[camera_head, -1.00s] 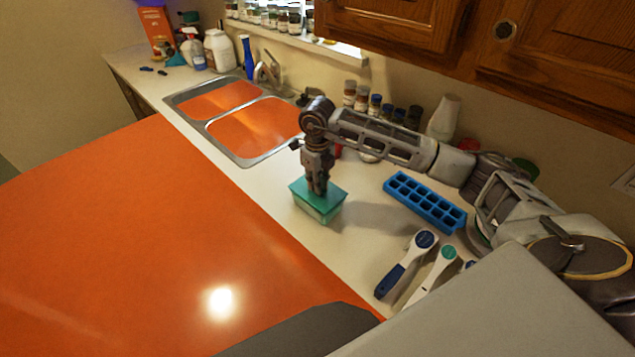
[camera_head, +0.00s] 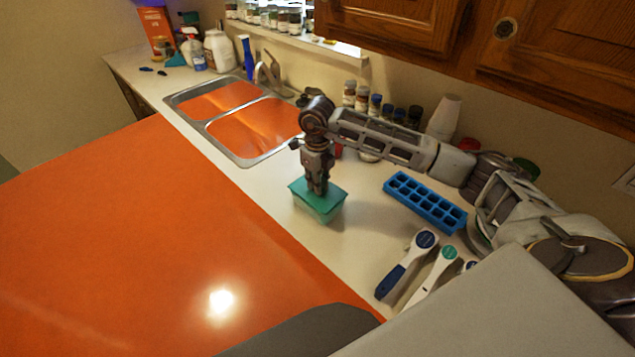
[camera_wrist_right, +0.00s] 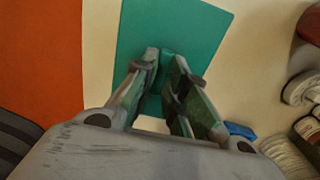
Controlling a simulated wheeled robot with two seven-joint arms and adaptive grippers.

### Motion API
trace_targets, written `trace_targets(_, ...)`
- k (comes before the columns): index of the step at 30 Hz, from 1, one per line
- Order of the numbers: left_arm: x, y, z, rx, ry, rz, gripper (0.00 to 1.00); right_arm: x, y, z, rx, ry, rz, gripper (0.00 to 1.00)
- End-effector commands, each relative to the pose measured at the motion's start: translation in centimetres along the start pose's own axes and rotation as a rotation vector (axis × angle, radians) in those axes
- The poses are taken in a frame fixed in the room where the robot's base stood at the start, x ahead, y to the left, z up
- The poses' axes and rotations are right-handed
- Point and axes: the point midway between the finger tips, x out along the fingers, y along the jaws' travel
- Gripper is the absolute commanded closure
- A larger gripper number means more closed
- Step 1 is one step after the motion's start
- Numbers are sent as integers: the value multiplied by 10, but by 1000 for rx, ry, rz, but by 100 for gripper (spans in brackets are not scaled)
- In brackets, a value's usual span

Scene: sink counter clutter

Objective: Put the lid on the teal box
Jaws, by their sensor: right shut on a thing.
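The teal box (camera_head: 318,210) stands on the white counter in front of the sink's right end. Its teal lid (camera_head: 334,197) lies over the top of the box; whether it is fully seated I cannot tell. My right gripper (camera_head: 318,190) points straight down at the lid's middle and is shut on it, apparently by a handle mostly hidden between the fingers. In the right wrist view the lid (camera_wrist_right: 205,35) is a flat teal rectangle under my right gripper (camera_wrist_right: 165,60), and it hides the box below. My left gripper is not in view.
The sink (camera_head: 250,130) is behind left. Jars and a white bottle (camera_head: 443,117) stand along the wall. An orange surface (camera_head: 120,240) borders the counter's front.

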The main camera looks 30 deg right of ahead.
Motion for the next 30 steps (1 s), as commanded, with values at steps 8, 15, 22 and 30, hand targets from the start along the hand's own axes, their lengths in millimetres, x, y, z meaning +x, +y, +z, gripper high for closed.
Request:
trace_targets(8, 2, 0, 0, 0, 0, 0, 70, 2, 0, 0, 0, 0, 0, 100)
trace_targets(15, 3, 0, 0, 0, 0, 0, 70, 4, 0, 0, 0, 0, 0, 100)
trace_targets(22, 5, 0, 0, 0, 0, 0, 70, 6, 0, 0, 0, 0, 0, 100)
trace_targets(30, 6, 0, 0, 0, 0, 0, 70, 8, 0, 0, 0, 0, 0, 100)
